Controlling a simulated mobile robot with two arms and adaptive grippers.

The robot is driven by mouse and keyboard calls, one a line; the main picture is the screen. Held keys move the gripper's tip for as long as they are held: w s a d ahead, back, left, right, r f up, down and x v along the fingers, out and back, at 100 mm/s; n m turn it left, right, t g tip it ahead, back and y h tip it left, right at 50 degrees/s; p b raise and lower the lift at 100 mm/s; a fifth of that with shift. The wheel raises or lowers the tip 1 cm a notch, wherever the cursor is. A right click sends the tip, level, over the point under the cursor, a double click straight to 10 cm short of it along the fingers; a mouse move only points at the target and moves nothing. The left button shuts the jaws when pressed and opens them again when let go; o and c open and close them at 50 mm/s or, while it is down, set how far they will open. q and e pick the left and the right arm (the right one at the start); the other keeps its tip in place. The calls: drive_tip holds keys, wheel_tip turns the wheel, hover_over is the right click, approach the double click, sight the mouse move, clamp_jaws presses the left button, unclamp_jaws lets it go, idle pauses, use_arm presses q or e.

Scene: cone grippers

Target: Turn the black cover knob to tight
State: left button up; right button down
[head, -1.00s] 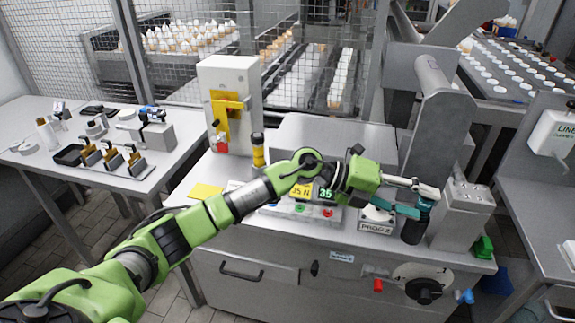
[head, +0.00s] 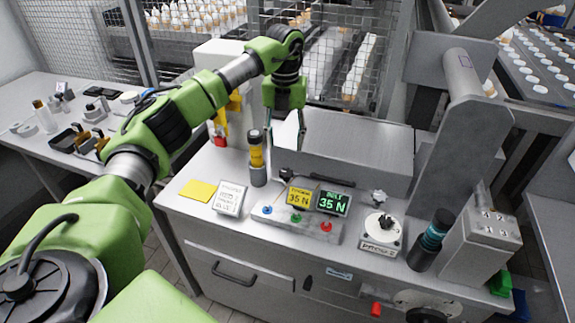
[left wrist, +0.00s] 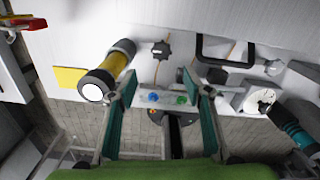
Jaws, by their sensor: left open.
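A small black knob (head: 286,174) sits at the front left of the grey metal cover (head: 355,150), behind the two displays. In the left wrist view a black lobed knob (left wrist: 161,50) shows above the gap between my fingers. My left gripper (head: 287,146) points down above and close to the knob in the head view. In the left wrist view my left gripper (left wrist: 164,98) is open, with its two teal-padded fingers apart and nothing held. I cannot tell the knob's turn setting. My right gripper is not in view.
A yellow and black cylinder (head: 257,160) stands close left of my gripper. Two force displays (head: 318,200) and coloured buttons are in front. A dial with a dark knob (head: 382,233) and a teal-banded black cylinder (head: 430,240) stand at right. A yellow note (head: 195,190) lies at left.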

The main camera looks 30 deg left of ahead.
use_arm(q)
hover_over(286, 172)
wheel_tip(286, 172, down, 4)
drive_tip(key=shift+s+f, duration=0.1)
drive_tip(key=shift+f, duration=0.1)
wheel_tip(286, 172, down, 5)
drive_tip(key=shift+f+p, duration=0.15)
drive_tip(key=shift+p, duration=0.4)
drive_tip(key=shift+f, duration=0.5)
drive_tip(key=shift+d, duration=0.1)
drive_tip(key=c, duration=1.1)
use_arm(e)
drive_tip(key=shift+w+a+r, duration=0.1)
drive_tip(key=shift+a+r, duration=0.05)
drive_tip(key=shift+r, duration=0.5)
